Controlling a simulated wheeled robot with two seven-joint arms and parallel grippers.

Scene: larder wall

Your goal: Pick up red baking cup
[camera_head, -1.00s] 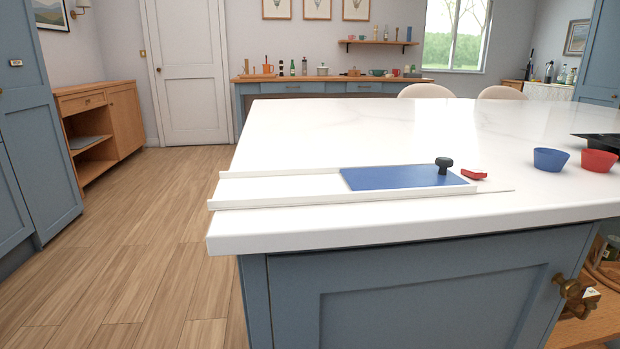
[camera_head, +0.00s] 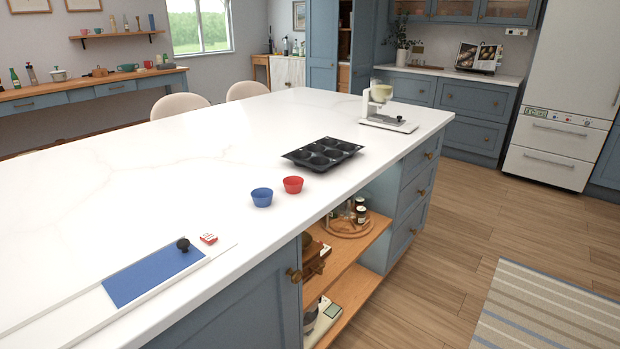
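The red baking cup (camera_head: 293,185) stands upright on the white island counter (camera_head: 215,150), near its front edge. A blue baking cup (camera_head: 262,197) stands close to its left. A dark muffin tin (camera_head: 322,154) with several wells lies just behind and to the right of the red cup. The wells look empty. Neither of my grippers shows in this view.
A blue sliding panel with a black knob (camera_head: 183,244) lies in a white track at the front left, with a small red item (camera_head: 208,239) beside it. A white scale-like appliance (camera_head: 389,121) stands at the far right end. Open shelves (camera_head: 345,262) sit below the counter edge.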

